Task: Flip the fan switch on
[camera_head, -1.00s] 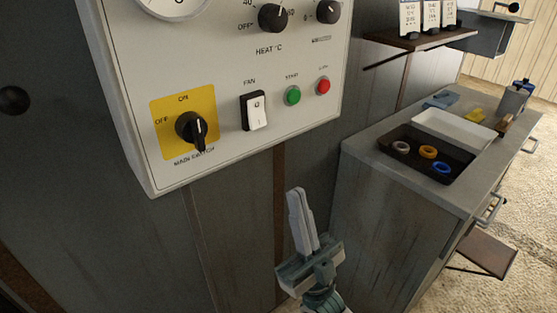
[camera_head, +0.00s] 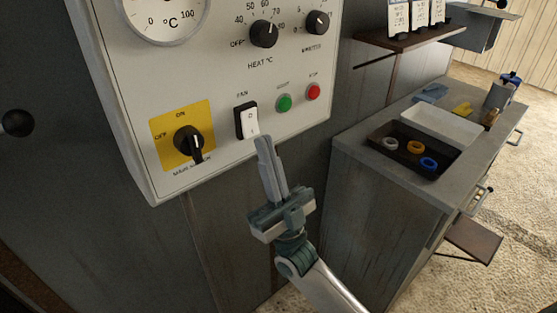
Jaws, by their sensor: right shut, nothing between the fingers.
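The fan switch (camera_head: 248,121) is a white rocker in a black frame under the "FAN" label on the grey control panel (camera_head: 226,170). My right gripper (camera_head: 265,140) is shut and empty. Its fingertips point up and appear just below and slightly right of the fan switch in the picture; I cannot tell whether they touch the panel. The rocker's face is visible, with its upper edge dark against the frame. My left gripper does not show.
Left of the fan switch is a black main switch knob (camera_head: 188,141) on a yellow plate. To the right are a green button (camera_head: 284,103) and a red button (camera_head: 314,92). A workbench (camera_head: 365,161) with a dark tray (camera_head: 405,160) of rings stands at right.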

